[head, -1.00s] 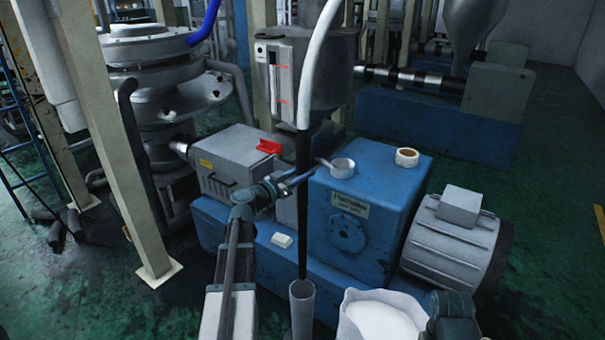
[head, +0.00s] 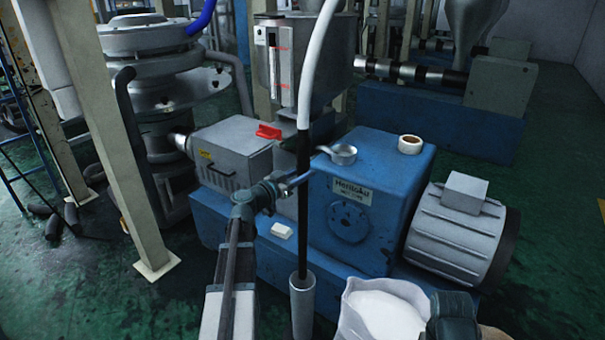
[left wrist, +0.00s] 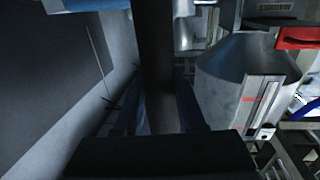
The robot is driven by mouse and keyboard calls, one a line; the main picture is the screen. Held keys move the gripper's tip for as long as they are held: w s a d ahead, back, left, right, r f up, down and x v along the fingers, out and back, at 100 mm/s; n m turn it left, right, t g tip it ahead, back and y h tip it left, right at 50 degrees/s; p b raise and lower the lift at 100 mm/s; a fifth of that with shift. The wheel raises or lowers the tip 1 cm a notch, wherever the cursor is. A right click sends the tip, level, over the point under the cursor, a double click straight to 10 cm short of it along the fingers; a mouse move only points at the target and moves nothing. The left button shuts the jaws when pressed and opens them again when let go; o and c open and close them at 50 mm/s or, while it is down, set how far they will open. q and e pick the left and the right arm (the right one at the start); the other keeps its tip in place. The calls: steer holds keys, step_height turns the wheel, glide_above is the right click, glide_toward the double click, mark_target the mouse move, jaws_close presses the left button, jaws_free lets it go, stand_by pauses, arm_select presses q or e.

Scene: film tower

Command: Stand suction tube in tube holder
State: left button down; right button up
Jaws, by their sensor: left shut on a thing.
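The suction tube (head: 302,215) is a long black pipe with a white hose (head: 320,60) curving up from its top. My left gripper (head: 301,181) is shut on the black pipe, which stands nearly upright. The pipe also runs between the fingers in the left wrist view (left wrist: 155,50). The tube holder (head: 302,306) is a grey upright cylinder at the bottom middle. The pipe's lower end meets the holder's open top and appears just inside its rim; the depth is hidden. My right gripper (head: 455,322) is partly visible at the bottom right, beside a white bag; its fingers are unclear.
The bag (head: 385,312) of white material is right of the holder. A grey motor (head: 460,235) stands right; a beam (head: 115,130) stands left.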

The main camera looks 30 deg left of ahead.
arm_select(q)
steer(key=b, duration=1.8)
glide_above(300, 238)
steer(key=w, duration=0.2)
steer(key=shift+s+f, duration=0.15)
steer(key=shift+f, duration=4.45)
steer(key=shift+s+f, duration=0.1)
steer(key=shift+f, duration=4.45)
step_height(300, 238, down, 8)
steer(key=b, duration=0.7)
steer(key=shift+b, duration=0.35)
steer(key=shift+c, duration=2.1)
jaws_free()
steer(key=v, duration=1.4)
steer(key=shift+w, duration=0.15)
